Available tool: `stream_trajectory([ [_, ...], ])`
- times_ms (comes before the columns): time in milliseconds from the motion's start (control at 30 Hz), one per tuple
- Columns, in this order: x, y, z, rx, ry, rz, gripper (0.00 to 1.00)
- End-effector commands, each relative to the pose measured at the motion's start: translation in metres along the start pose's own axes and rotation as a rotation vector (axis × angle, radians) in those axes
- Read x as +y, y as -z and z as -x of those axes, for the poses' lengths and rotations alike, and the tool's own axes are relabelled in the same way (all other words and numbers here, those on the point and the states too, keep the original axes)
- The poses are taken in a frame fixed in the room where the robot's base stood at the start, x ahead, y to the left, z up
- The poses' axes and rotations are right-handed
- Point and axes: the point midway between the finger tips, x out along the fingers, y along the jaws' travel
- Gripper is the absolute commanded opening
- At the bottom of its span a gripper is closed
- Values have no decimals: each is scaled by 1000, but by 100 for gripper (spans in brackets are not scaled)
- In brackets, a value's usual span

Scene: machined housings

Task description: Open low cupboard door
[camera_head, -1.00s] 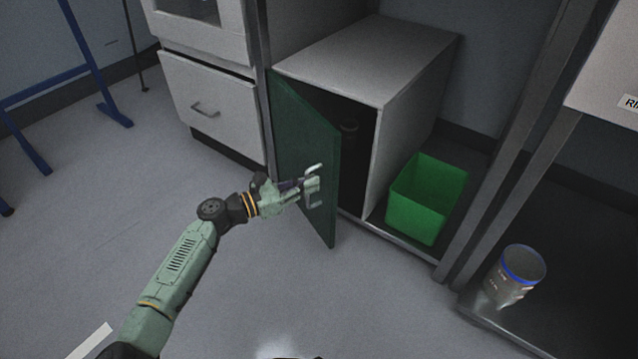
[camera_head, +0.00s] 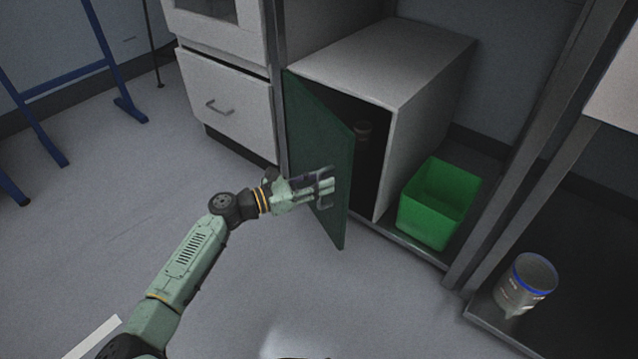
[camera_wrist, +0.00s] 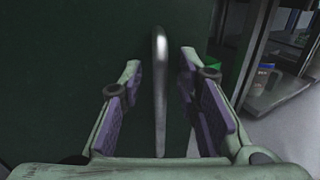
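The low cupboard (camera_head: 432,75) is a grey box with a dark green door (camera_head: 318,140) hinged at its left. The door stands partly open, with a dark gap on its right side. The door's vertical metal handle (camera_head: 325,187) also shows in the wrist view (camera_wrist: 160,90). My gripper (camera_head: 322,187) is at the handle on the door's outer face. In the wrist view, its purple-padded fingers (camera_wrist: 160,85) are apart on either side of the handle, with a gap to each. Part of the handle is hidden by the fingers in the head view.
A dark cylindrical object (camera_head: 363,132) shows inside the cupboard. A green bin (camera_head: 430,218) stands right of it, and a can with a blue rim (camera_head: 525,285) sits on a low shelf. A drawer unit (camera_head: 228,105) is at left. The floor (camera_head: 120,215) before the door is clear.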

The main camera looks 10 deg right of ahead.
Motion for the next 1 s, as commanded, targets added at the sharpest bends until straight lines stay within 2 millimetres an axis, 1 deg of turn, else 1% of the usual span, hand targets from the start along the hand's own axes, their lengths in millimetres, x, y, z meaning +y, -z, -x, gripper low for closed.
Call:
stream_trajectory([
  [200, 0, -42, 1, 1, 0, -6, 30],
  [400, 0, -76, 1, 1, 0, -4, 30],
  [500, 0, -84, 0, 1, -1, -1, 30],
  [600, 0, -89, 0, 1, -1, -1, 30],
  [833, 0, -90, 0, 0, -1, 0, 30],
  [933, 1, -94, 0, -7, -6, 0, 24],
  [967, 3, -99, 1, -15, -12, 1, 22],
  [1000, 5, -110, 1, -33, -23, 4, 19],
])
